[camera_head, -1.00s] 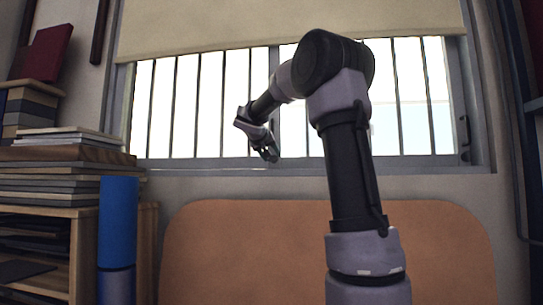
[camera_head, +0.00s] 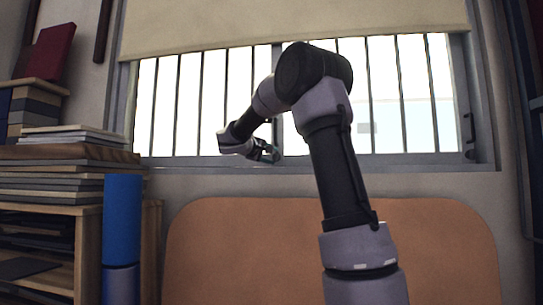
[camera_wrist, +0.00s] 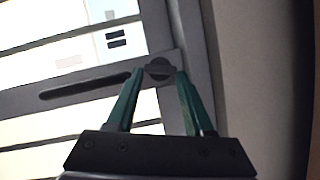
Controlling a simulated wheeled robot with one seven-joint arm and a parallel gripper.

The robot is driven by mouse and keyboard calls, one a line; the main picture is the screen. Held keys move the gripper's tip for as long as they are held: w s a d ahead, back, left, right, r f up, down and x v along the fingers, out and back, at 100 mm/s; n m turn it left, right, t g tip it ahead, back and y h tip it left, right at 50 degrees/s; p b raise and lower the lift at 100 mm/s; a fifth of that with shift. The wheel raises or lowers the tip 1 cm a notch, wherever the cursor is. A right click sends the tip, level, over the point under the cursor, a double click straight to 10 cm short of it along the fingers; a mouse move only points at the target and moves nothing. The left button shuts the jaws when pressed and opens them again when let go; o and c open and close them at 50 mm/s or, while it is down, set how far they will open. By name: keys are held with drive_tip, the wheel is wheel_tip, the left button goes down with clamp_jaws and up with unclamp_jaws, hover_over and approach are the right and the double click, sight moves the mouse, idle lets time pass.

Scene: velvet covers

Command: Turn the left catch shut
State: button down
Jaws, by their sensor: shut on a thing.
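The left catch (camera_wrist: 159,69) is a small round grey knob with a raised bar, set on the window frame. In the wrist view it sits between the tips of my gripper's green fingers (camera_wrist: 157,76), which are shut on it. In the head view my gripper (camera_head: 270,153) is at the foot of the middle upright of the window, and it hides the catch there. A second, dark catch (camera_head: 469,155) shows low on the right side of the window frame.
The wrist view shows a dark slotted pull (camera_wrist: 85,87) beside the catch. Window bars (camera_head: 202,105) stand behind my arm. A blind (camera_head: 290,25) hangs above. Stacked boards (camera_head: 70,172) and a blue cylinder (camera_head: 122,215) are at left. An orange-brown panel (camera_head: 240,250) is below.

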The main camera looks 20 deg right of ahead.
drive_tip(key=shift+a+f+n+t+h, duration=0.15)
drive_tip(key=shift+n+h, duration=0.1)
drive_tip(key=shift+n, duration=0.45)
drive_tip(key=shift+d+f+n+t+h, duration=0.15)
drive_tip(key=shift+n+h, duration=0.1)
drive_tip(key=shift+n, duration=0.45)
drive_tip(key=shift+c, duration=1.4)
unclamp_jaws()
drive_tip(key=shift+a, duration=0.1)
